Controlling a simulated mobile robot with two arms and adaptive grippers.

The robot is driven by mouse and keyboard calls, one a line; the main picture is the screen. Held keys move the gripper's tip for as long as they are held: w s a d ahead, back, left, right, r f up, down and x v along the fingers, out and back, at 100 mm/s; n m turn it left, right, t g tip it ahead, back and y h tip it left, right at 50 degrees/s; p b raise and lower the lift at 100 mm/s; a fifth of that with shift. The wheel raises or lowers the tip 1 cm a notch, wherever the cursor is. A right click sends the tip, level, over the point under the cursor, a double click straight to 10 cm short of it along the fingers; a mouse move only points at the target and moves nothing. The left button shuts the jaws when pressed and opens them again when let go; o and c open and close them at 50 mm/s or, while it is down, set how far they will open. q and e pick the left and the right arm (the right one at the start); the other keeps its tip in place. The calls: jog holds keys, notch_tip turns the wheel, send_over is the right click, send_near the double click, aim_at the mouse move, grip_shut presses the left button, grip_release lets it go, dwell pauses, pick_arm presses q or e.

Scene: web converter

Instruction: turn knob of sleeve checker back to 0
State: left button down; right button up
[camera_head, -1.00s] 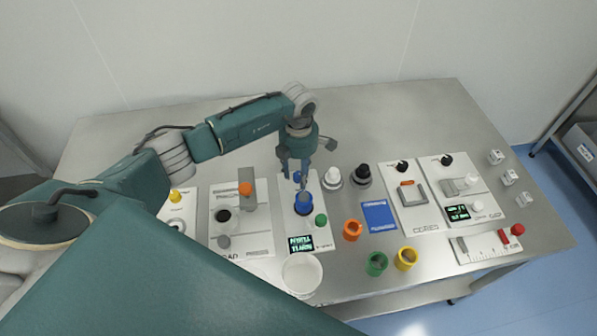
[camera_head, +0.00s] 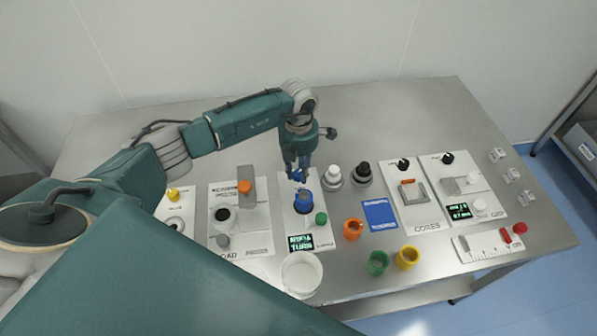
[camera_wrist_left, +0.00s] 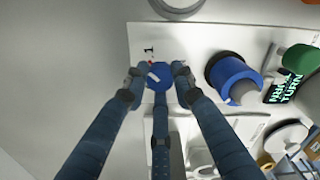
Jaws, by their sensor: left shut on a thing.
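The sleeve checker is a white panel (camera_head: 291,221) in the middle of the table. Its blue knob (camera_head: 297,175) is at the panel's far end and also shows in the left wrist view (camera_wrist_left: 160,75), with a white mark on top. A small red mark and a printed "1" lie beside it on the panel. My left gripper (camera_head: 299,172) points down over the knob, its fingers shut around it. In the left wrist view the fingertips (camera_wrist_left: 158,80) touch its sides. My right gripper is out of view.
A blue sleeve (camera_head: 304,208) stands on the panel near the knob, with a green button (camera_head: 321,218) and a lit display (camera_head: 300,242) beyond. White (camera_head: 333,174) and black (camera_head: 362,171) round pieces stand close to the right. A white bowl (camera_head: 301,274) is in front.

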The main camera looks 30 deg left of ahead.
aim_at(298, 172)
pick_arm(q)
jog(key=n, duration=0.4)
jog(key=shift+n+b, duration=0.35)
jog(key=shift+n, duration=0.05)
jog(key=n, duration=0.5)
jog(key=shift+r, duration=0.1)
jog(key=n, duration=0.5)
jog(key=shift+n, duration=0.4)
jog(key=shift+n+p, duration=0.6)
jog(key=shift+n, duration=2)
jog(key=shift+w, duration=0.1)
jog(key=c, duration=1.4)
grip_release()
jog(key=shift+c, duration=0.2)
notch_tip(298, 172, up, 12)
